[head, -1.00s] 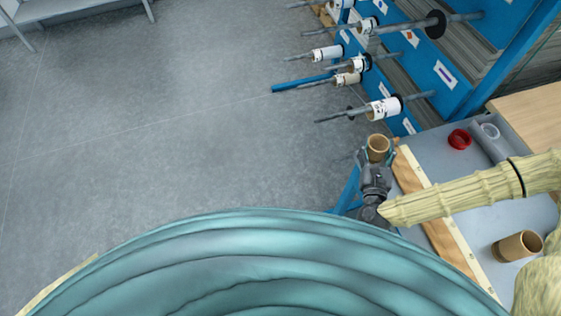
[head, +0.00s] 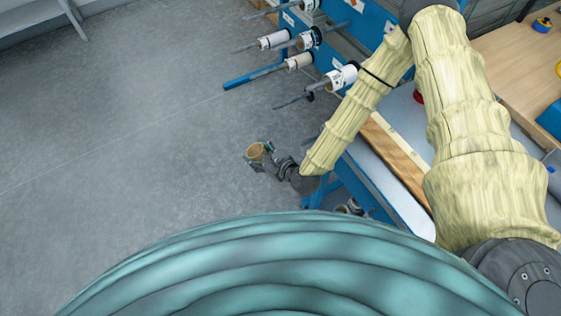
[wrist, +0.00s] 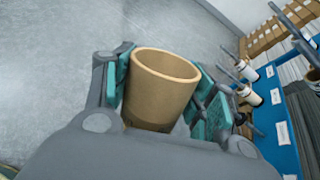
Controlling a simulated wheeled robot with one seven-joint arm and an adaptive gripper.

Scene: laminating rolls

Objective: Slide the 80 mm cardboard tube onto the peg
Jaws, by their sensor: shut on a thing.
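My gripper (head: 262,153) is shut on a short brown cardboard tube (head: 256,151), held over open floor left of the workbench. In the wrist view the tube (wrist: 160,88) stands between the two teal-padded fingers, its open end facing up and its hollow showing. The lower part of the tube is hidden by the gripper body. The tube is apart from all of the pegs. I cannot tell which peg the task means.
The blue rack (head: 349,21) stands at the top with several rolls on its pegs. A blue bar (head: 250,77) juts out low toward the left. The workbench (head: 391,134) with a wooden edge lies right of the gripper. The grey floor to the left is clear.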

